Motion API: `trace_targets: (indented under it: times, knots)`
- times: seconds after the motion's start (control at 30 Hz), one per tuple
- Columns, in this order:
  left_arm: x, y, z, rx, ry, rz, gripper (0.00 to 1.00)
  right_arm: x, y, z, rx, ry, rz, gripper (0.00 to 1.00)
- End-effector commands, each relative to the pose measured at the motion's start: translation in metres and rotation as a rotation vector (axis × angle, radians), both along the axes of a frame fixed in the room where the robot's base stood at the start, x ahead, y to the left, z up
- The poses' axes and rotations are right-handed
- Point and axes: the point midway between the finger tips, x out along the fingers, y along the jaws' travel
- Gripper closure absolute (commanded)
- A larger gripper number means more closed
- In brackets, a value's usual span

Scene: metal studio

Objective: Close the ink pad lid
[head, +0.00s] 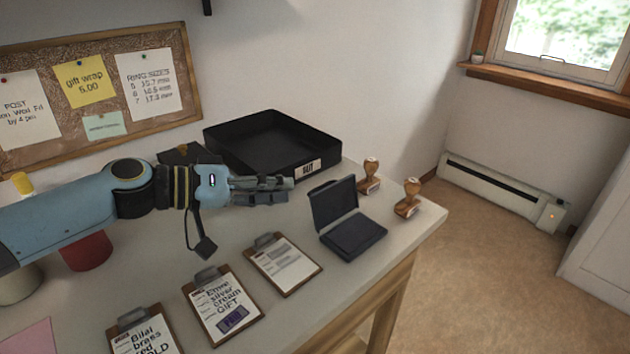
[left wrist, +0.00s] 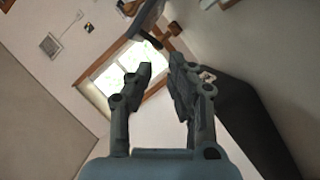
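The ink pad (head: 354,236) is a dark, flat box near the right end of the table. Its lid (head: 333,203) stands open, raised at the left-rear side of the base. My left gripper (head: 285,190) hovers to the left of the lid, apart from it, pointing right. In the left wrist view, the left gripper (left wrist: 160,68) has a gap between its fingers and nothing in it. I cannot make out the ink pad surely in that view. My right gripper is in neither view.
A black tray (head: 229,131) stands behind the left gripper. Two wooden stamps (head: 369,176) (head: 407,198) stand right of the ink pad, near the table's edge. Several clipboards, one nearest the pad (head: 283,264), lie in front. The table (head: 330,283) is bare just before the pad.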

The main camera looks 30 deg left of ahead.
Motion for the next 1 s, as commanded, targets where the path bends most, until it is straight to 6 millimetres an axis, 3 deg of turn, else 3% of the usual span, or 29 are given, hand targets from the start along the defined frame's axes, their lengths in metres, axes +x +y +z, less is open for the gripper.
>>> trace_targets:
  times: [0.17,0.4,0.77,0.9,1.0]
  knots:
    - [0.03,-0.023,-0.007,-0.006,-0.003,0.004,0.82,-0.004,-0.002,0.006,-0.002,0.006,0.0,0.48]
    - [0.053,-0.041,-0.016,-0.002,0.0,0.002,0.82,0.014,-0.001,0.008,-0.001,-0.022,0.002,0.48]
    - [0.056,-0.044,-0.019,0.0,0.002,0.0,0.82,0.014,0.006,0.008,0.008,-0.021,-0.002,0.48]
    - [0.057,-0.044,-0.019,0.001,0.001,0.001,1.0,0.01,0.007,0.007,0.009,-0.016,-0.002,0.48]
    - [0.056,-0.044,-0.019,0.001,0.001,0.001,1.0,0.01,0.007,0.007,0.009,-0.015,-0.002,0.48]
